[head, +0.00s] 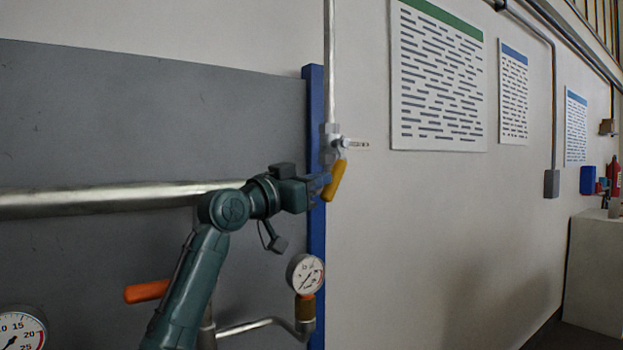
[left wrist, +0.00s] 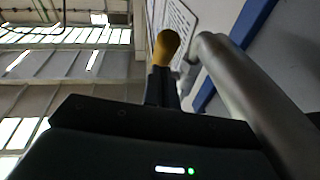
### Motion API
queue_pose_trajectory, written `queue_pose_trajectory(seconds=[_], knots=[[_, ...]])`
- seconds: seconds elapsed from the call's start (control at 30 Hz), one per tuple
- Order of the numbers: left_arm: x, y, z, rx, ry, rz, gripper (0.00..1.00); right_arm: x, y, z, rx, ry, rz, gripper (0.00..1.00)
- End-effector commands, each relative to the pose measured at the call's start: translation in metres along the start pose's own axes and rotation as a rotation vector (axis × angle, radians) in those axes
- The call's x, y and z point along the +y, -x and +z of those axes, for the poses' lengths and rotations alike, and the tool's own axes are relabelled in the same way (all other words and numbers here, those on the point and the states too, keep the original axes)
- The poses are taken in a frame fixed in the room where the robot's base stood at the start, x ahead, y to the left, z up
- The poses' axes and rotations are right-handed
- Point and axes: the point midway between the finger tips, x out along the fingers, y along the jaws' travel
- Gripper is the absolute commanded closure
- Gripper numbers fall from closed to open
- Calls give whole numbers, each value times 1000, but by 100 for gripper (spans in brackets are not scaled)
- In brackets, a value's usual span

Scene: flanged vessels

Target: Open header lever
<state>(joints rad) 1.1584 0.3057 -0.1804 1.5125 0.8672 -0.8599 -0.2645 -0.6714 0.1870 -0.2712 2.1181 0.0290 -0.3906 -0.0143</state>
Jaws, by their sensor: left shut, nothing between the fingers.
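A yellow lever (head: 336,181) hangs down from a small metal valve (head: 334,139) on a thin vertical pipe, its lower end tilted to the left in the head view. My left gripper (head: 325,186) is shut and empty, with its fingertips right at the lever's left side; I cannot tell if they touch. In the left wrist view the yellow lever (left wrist: 166,46) stands just beyond the closed fingers (left wrist: 161,85). An orange lever (head: 147,291) shows lower left, behind my left arm. My right gripper is not in view.
A thick horizontal pipe (head: 110,198) runs behind my arm along a grey panel (head: 150,110) to a blue post (head: 316,260). A gauge (head: 305,273) sits below the gripper, another gauge (head: 20,330) lower left.

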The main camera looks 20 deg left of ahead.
Motion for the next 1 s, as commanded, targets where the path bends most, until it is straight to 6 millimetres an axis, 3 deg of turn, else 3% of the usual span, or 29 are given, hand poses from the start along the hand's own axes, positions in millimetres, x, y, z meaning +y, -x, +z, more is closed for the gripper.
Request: queue_pose_trajectory(seconds=[0.3, 1.0], knots=[[3, -8, 13, -7, 0, 1, 100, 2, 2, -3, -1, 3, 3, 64], [3, -4, 16, -6, -1, 0, 100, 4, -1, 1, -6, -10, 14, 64]])
